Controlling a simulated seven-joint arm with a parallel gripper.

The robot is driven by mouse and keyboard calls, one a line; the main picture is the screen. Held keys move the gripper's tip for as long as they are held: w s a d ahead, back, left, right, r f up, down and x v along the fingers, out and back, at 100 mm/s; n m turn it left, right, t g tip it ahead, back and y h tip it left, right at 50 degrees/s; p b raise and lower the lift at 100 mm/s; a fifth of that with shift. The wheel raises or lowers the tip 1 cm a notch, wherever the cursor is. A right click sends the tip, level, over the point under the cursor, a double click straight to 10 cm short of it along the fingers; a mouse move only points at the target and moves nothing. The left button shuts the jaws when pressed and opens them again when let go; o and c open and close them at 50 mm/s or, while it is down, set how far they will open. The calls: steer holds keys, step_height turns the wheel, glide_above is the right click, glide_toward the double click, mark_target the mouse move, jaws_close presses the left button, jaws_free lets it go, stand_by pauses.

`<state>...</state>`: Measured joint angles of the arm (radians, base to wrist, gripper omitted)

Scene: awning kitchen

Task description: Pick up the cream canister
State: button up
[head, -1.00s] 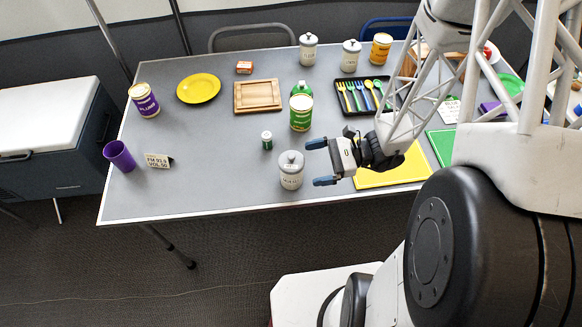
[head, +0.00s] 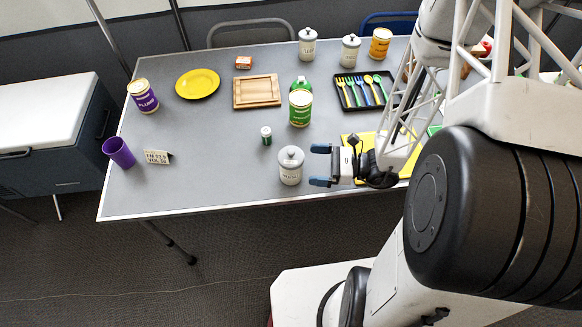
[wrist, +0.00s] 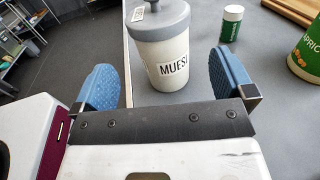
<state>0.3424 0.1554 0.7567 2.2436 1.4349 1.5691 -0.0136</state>
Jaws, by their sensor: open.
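A cream canister (head: 290,172) with a grey knobbed lid stands upright near the table's front edge. In the wrist view, the canister shows ahead in the gap between the fingers of my gripper (wrist: 165,78). Two similar pale canisters, one (head: 307,47) and another (head: 350,55), stand at the back of the table.
A small green jar (head: 266,136) and a green can (head: 300,108) stand behind the canister. A yellow mat (head: 352,142) lies behind and right of my gripper. A small sign (head: 157,157) and purple cup (head: 119,153) are far left; the table between is clear.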

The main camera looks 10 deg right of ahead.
mark_target(291, 154)
steer(key=shift+x, duration=1.15)
steer(key=shift+a, duration=0.1)
steer(key=shift+x, duration=2.5)
steer(key=shift+w, duration=0.1)
steer(key=c, duration=1.1)
steer(key=shift+r, duration=0.15)
steer(key=shift+r, duration=1.45)
steer(key=s+d, duration=0.1)
steer(key=s, duration=0.4)
steer(key=s+d+r, duration=0.1)
steer(key=s, duration=0.4)
steer(key=s+d, duration=0.2)
steer(key=s, duration=0.3)
steer(key=shift+s+r, duration=0.25)
steer(key=shift+r, duration=0.1)
